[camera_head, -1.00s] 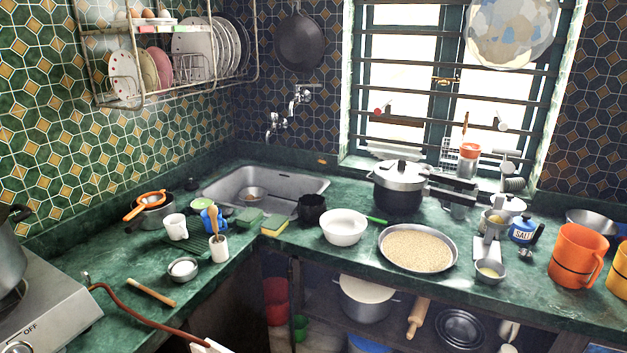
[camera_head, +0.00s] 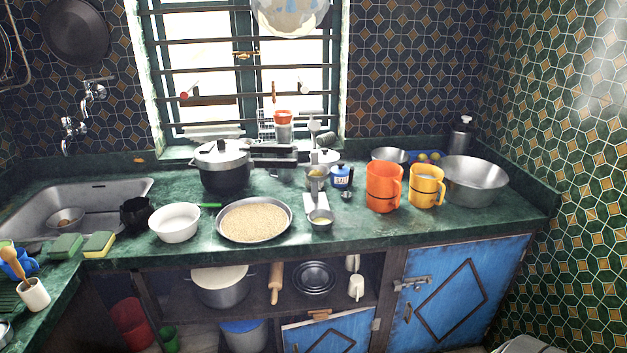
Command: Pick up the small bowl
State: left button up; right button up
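Several bowls are in view, and I cannot tell which one the task means. Another small metal bowl (camera_head: 67,218) sits in the sink. A larger white bowl (camera_head: 175,222) stands left of the pan of grain. Part of one more small bowl (camera_head: 5,333) is cut off at the lower left edge. Neither of my grippers is in view.
The wide pan of grain (camera_head: 254,221) and a pressure cooker (camera_head: 222,166) stand mid-counter. An orange mug (camera_head: 383,187), a yellow mug (camera_head: 426,186) and a big metal basin (camera_head: 475,181) are at right. The green counter (camera_head: 455,226) is bare before the basin.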

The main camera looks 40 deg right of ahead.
aim_at(320, 219)
jog(key=z, duration=1.3)
